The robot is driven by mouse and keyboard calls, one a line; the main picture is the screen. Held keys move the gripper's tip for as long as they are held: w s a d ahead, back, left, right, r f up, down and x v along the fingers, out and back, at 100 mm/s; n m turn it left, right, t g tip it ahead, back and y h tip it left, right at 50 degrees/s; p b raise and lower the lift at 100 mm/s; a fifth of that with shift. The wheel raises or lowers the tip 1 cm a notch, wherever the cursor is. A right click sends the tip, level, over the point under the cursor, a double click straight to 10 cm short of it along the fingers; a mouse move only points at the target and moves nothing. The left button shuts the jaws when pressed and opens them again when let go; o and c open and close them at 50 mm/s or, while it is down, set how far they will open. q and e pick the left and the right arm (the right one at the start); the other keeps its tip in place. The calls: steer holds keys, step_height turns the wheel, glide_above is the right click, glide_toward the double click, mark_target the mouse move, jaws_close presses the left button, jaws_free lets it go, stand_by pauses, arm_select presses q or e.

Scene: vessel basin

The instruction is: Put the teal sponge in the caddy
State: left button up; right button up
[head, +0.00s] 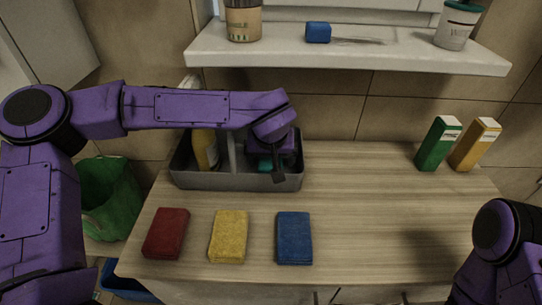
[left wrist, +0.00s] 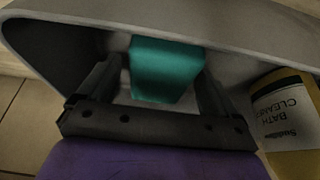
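The teal sponge (head: 264,164) is inside the grey caddy (head: 235,182), in its right compartment, mostly hidden by my left gripper in the head view. In the left wrist view the teal sponge (left wrist: 165,68) stands between the fingers of my left gripper (left wrist: 160,80), near the wall of the caddy (left wrist: 60,45). The fingers are spread, with narrow gaps showing beside the sponge. In the head view my left gripper (head: 272,168) reaches down into the caddy. My right gripper is out of view; only part of my right arm shows at lower right.
A yellow bath cleaner bottle (head: 206,150) stands in the caddy's left compartment. Red (head: 166,233), yellow (head: 229,236) and blue (head: 294,238) sponges lie in front. Green (head: 438,145) and yellow (head: 475,146) boxes stand at right. A shelf (head: 350,58) overhangs behind. The counter's middle right is clear.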

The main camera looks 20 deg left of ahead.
arm_select(q)
steer(key=p+v, duration=0.1)
steer(key=v, duration=1.1)
steer(key=shift+r, duration=0.2)
